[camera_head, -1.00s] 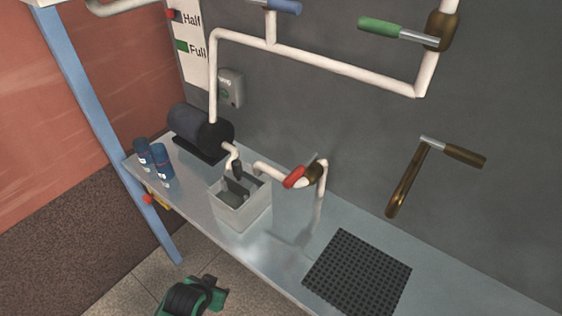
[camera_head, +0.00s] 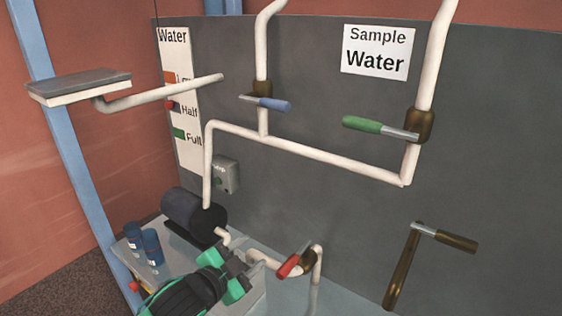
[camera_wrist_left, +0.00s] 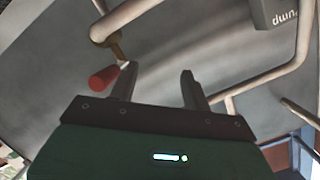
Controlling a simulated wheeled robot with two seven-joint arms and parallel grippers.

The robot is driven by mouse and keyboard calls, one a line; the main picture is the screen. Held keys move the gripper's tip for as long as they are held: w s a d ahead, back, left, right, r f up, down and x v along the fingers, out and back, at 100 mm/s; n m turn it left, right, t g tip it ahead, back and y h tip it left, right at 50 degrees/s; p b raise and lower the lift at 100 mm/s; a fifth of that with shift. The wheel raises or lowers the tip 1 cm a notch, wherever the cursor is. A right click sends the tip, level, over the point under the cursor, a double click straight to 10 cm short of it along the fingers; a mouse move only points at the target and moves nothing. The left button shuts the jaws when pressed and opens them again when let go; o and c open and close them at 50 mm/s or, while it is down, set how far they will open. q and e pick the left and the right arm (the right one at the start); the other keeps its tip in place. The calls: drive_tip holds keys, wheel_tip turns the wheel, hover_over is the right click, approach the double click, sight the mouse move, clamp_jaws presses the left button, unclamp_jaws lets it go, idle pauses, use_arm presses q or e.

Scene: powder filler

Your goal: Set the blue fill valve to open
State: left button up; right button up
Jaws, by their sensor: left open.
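The blue fill valve handle (camera_head: 274,104) is on the upright white pipe left of centre in the head view. It lies roughly level, across the pipe, below a brass valve body (camera_head: 262,88). My left gripper (camera_head: 243,271) is low in the head view, well below the blue handle and apart from it. It is open and empty. In the left wrist view its two dark fingers (camera_wrist_left: 158,82) stand apart with nothing between them. The blue handle is not clear in that view. My right gripper is not in view.
A red valve handle (camera_head: 289,265) is just right of my left gripper; it also shows in the wrist view (camera_wrist_left: 103,78). A green handle (camera_head: 366,124) and brass crank (camera_head: 404,266) are farther right. A black pump (camera_head: 190,212) and blue bottles (camera_head: 151,244) stand left. A grey platform (camera_head: 80,84) is upper left.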

use_arm(q)
wheel_tip(320, 180, up, 8)
drive_tip(key=w+d+m+h, duration=0.2)
drive_tip(key=w+m+h, duration=0.1)
drive_tip(key=m, duration=0.2)
drive_tip(key=m+g+h, duration=0.3)
drive_tip(key=m+h, duration=0.3)
drive_tip(key=m, duration=0.5)
approach(267, 106)
drive_tip(key=p+x, duration=0.4)
drive_tip(key=x, duration=0.7)
drive_tip(key=shift+w+d, duration=0.2)
drive_tip(key=shift+d, duration=0.05)
drive_tip(key=shift+x, duration=0.9)
drive_tip(key=shift+f, duration=0.1)
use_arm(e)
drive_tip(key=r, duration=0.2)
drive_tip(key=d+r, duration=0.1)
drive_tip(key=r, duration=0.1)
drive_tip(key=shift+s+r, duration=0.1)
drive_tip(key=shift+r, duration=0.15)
use_arm(q)
clamp_jaws()
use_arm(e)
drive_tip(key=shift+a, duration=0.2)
